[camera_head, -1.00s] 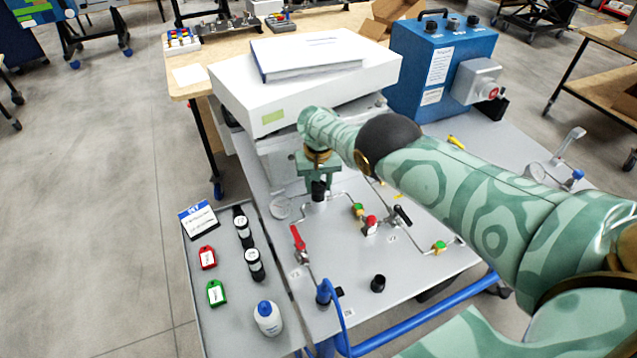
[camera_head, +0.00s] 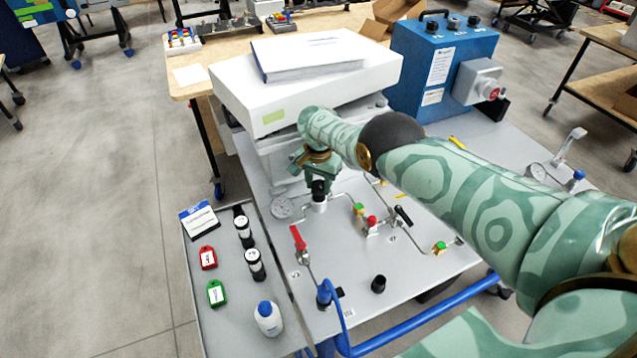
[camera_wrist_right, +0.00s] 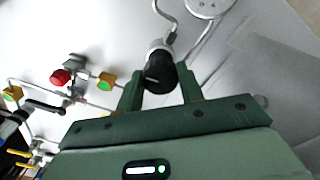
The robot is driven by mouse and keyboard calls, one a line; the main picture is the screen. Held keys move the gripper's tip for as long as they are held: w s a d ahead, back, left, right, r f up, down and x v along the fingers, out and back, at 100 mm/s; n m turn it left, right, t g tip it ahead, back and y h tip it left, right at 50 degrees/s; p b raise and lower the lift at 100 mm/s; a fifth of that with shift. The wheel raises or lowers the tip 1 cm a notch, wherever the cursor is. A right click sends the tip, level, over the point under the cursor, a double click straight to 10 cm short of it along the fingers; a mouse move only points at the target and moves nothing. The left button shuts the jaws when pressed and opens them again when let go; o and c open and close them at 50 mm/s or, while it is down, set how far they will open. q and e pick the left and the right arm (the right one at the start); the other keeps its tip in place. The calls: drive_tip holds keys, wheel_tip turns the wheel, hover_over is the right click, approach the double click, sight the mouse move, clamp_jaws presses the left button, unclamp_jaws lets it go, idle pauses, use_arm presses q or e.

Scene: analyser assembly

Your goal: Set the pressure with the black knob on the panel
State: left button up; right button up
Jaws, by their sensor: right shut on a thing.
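The black knob (camera_head: 319,188) stands on a silver fitting on the grey panel (camera_head: 350,270), below the white box. My right gripper (camera_head: 318,182) reaches down over it and is shut on the knob. In the right wrist view the knob (camera_wrist_right: 160,75) sits between the two green fingers of the gripper (camera_wrist_right: 160,88). A round pressure gauge (camera_head: 282,207) lies just left of the knob, and it shows partly at the top of the wrist view (camera_wrist_right: 210,5). Its reading is too small to tell. My left gripper is not in view.
A red-handled valve (camera_head: 298,238), a black-handled valve (camera_head: 402,215) and thin pipes stand near the knob. A white box (camera_head: 310,80) is behind.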

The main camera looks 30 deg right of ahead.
sight(319, 185)
drive_tip(key=shift+w+r, duration=0.15)
drive_tip(key=shift+r, duration=0.05)
drive_tip(key=o, duration=0.8)
drive_tip(key=shift+o, duration=0.9)
drive_tip(key=shift+f, duration=0.1)
wheel_tip(319, 185, up, 16)
drive_tip(key=p, duration=1.3)
